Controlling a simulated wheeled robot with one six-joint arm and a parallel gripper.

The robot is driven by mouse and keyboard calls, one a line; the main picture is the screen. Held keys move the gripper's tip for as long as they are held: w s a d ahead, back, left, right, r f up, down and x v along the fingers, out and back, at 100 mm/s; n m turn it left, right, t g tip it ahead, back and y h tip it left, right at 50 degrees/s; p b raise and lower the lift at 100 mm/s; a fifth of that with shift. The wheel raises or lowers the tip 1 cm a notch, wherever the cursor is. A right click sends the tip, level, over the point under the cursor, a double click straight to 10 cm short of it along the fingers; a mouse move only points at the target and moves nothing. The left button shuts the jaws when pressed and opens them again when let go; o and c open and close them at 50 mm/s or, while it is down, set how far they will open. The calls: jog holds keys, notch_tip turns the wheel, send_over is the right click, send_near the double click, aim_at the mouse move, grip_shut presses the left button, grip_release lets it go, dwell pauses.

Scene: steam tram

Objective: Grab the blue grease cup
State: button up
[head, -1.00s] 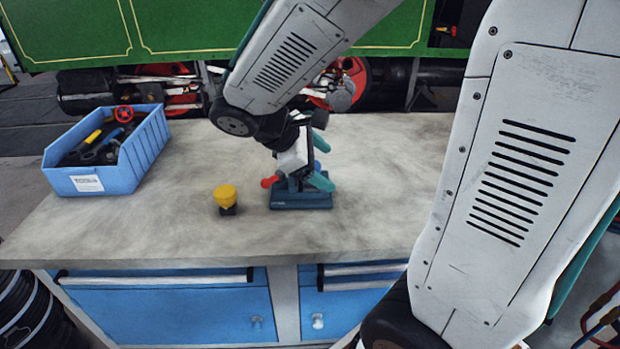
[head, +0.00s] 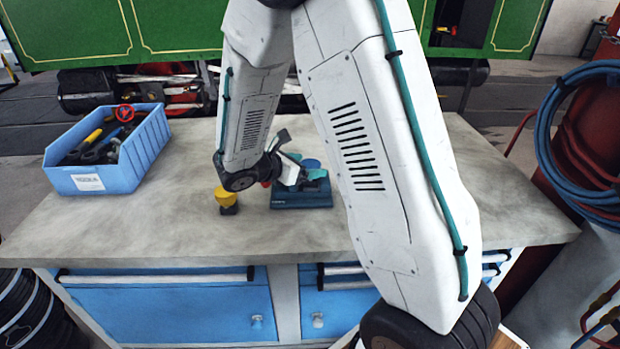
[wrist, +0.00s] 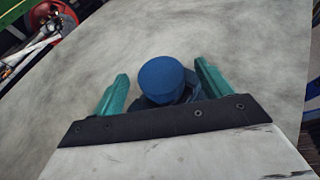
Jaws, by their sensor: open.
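The blue grease cup (wrist: 166,80) shows in the wrist view as a round blue cap over a darker blue body. It lies between the two teal fingers of my gripper (wrist: 161,72), which are open with a gap on each side. In the head view the blue cap (head: 312,163) shows just behind a teal finger of my gripper (head: 316,175), above a dark blue base block (head: 300,199) on the bench. My arm and wrist hide part of this spot. The cup's lower part is hidden in the wrist view.
A yellow cup with a dark foot (head: 226,196) stands on the bench (head: 130,225) left of the block. A blue bin (head: 115,177) with tools and a red handwheel is at the left. A small red part shows at the block's left. The bench's front left is clear.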

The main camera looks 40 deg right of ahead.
jog(key=shift+x, duration=0.95)
jog(key=c, duration=1.3)
jog(key=shift+r, duration=0.1)
